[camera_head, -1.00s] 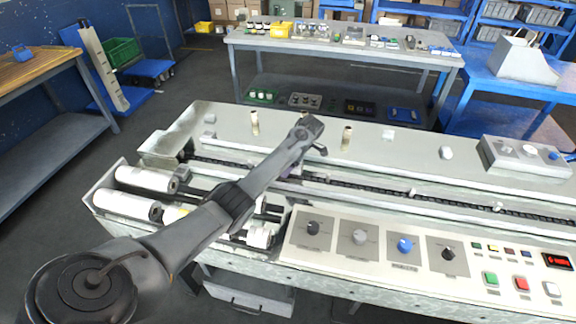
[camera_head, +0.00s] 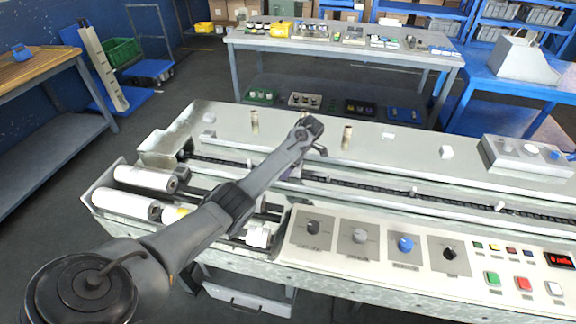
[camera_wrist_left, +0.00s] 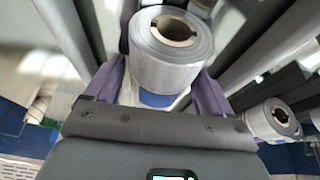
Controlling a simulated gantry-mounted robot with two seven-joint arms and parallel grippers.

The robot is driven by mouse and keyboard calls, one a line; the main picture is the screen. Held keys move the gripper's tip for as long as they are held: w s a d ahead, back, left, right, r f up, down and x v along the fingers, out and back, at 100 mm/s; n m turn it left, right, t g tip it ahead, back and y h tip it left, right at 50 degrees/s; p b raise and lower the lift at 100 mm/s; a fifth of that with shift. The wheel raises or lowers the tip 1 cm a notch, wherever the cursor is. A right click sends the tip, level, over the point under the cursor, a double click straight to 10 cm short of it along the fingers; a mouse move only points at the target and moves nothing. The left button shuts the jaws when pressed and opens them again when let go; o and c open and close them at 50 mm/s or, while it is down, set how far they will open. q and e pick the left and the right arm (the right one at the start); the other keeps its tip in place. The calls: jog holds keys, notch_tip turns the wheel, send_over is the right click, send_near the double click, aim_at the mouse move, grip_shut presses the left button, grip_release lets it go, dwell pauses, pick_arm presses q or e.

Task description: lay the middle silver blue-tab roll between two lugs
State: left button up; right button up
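A silver roll (camera_wrist_left: 172,45) with a brown core fills the middle of the left wrist view, and a blue tab (camera_wrist_left: 158,98) shows below it. My left gripper (camera_wrist_left: 160,88) has a purple finger on each side of this roll, and they look closed on it. A second silver roll (camera_wrist_left: 272,120) is at the right of that view, outside the fingers. Small pale lugs (camera_head: 413,191) stand along the chain. My right gripper is not in view.
White film rolls (camera_head: 125,204) lie at the machine's left end. The control panel (camera_head: 380,240) with knobs and buttons runs along the front. The chain right of my arm is unobstructed.

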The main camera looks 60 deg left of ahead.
pick_arm(q)
jog(key=shift+o, duration=1.2)
jog(key=p+v, duration=0.2)
jog(key=v, duration=0.7)
jog(key=shift+w+r, duration=0.1)
jog(key=shift+r, duration=0.1)
jog(key=shift+w+d+r, duration=0.2)
jog(key=shift+r, duration=0.45)
